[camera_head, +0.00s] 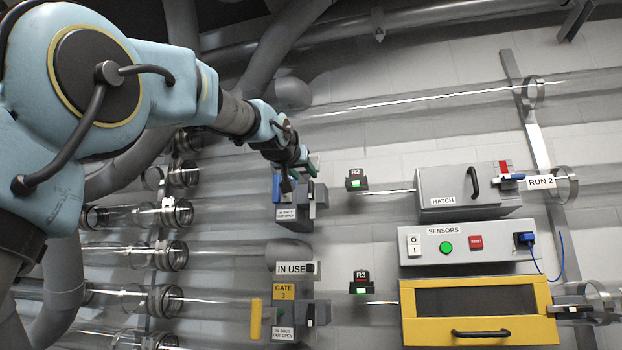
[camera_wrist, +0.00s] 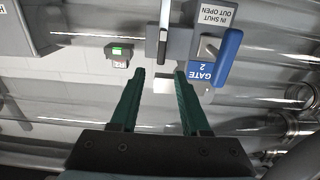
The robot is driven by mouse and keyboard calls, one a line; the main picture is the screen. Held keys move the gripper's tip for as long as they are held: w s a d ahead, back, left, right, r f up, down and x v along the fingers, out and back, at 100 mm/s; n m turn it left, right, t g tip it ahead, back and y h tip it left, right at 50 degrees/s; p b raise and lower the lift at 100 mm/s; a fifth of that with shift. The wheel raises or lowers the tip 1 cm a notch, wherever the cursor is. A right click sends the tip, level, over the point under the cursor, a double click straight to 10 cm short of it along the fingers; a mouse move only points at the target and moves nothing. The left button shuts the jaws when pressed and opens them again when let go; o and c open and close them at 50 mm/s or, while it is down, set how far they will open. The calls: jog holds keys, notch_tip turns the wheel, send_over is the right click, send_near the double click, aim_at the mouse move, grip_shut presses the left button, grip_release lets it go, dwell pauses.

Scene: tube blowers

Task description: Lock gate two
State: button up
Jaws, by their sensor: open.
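The gate 2 unit is a grey box (camera_head: 289,213) with an "IN SHUT OUT OPEN" label. Its blue handle (camera_head: 276,188) is on the left side in the head view. In the wrist view, upside down, the blue handle (camera_wrist: 229,57) and blue "GATE 2" label (camera_wrist: 204,72) are right of my fingertips. A slim upright silver and black piece (camera_wrist: 164,35) stands beside the box. A small white block (camera_wrist: 163,84) shows between my fingers; I cannot tell whether it is touched. My gripper (camera_wrist: 159,74) is open, its green fingers apart. In the head view my gripper (camera_head: 301,168) partly covers the unit's top.
Gate 3 (camera_head: 285,291) is below, with a yellow handle (camera_head: 256,318) and an "IN USE" tag (camera_head: 291,268). The R2 indicator (camera_head: 357,180) glows green to the right. A hatch box (camera_head: 440,187) and sensor panel (camera_head: 462,248) stand further right. Clear tubes run across the wall.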

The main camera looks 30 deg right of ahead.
aim_at(310, 182)
jog(key=p+x, duration=0.2)
jog(key=x, duration=0.4)
jog(key=shift+w+d, duration=0.15)
jog(key=shift+w, duration=0.05)
grip_shut()
dwell(1.2)
